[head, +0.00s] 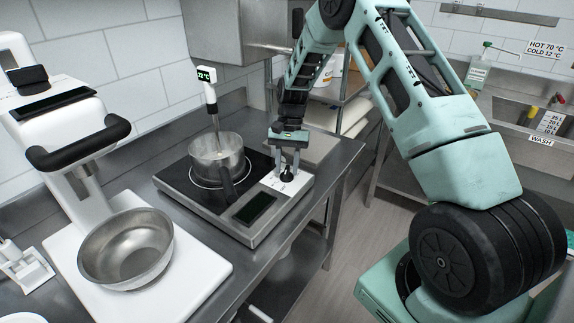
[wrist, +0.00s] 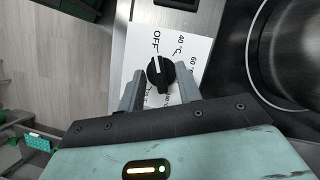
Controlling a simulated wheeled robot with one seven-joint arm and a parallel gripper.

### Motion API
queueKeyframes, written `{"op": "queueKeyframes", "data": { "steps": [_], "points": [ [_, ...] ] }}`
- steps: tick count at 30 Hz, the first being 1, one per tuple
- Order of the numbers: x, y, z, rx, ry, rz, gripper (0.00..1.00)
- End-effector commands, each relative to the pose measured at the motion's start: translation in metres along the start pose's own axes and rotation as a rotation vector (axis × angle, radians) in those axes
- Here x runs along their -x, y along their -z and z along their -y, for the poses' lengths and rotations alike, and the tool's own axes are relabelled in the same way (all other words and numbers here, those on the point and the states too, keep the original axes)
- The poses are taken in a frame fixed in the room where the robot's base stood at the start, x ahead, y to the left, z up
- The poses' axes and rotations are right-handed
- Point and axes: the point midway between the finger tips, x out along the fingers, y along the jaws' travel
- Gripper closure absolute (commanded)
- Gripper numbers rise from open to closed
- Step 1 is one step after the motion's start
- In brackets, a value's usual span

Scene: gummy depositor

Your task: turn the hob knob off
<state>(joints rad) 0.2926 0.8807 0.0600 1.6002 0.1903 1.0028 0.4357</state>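The black hob knob (wrist: 160,72) sits on a white dial plate (wrist: 183,48) marked OFF, 40 °C and 60, with other marks partly hidden. A pale line on the knob points up in the wrist view, roughly toward OFF; its exact setting is hard to tell. My gripper (wrist: 160,80) is open, with one finger on each side of the knob and visible gaps between. In the head view my gripper (head: 287,170) points down over the white plate (head: 284,186) at the hob's right, and the knob is mostly hidden. The hob (head: 235,222) stands on the steel counter.
A steel pot (head: 216,158) with a thermometer probe (head: 209,90) in it stands on the hob, left of my gripper. A steel bowl (head: 126,249) sits on a white mixer at left. Open floor (head: 375,225) lies right of the counter.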

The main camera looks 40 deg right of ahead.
Motion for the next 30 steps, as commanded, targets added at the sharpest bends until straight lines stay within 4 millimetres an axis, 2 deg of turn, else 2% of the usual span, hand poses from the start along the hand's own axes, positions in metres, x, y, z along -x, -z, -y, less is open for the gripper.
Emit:
{"op": "queueKeyframes", "data": {
  "steps": [8,13,17,30],
  "points": [
    [0.001,0.0,0.0,-0.002,0.0,0.001,0.66],
    [0.016,0.001,0.001,-0.001,0.002,-0.002,0.66],
    [0.042,0.002,0.001,-0.002,0.003,-0.004,0.66],
    [0.142,0.001,0.0,-0.001,0.003,-0.003,0.66]
  ]
}}
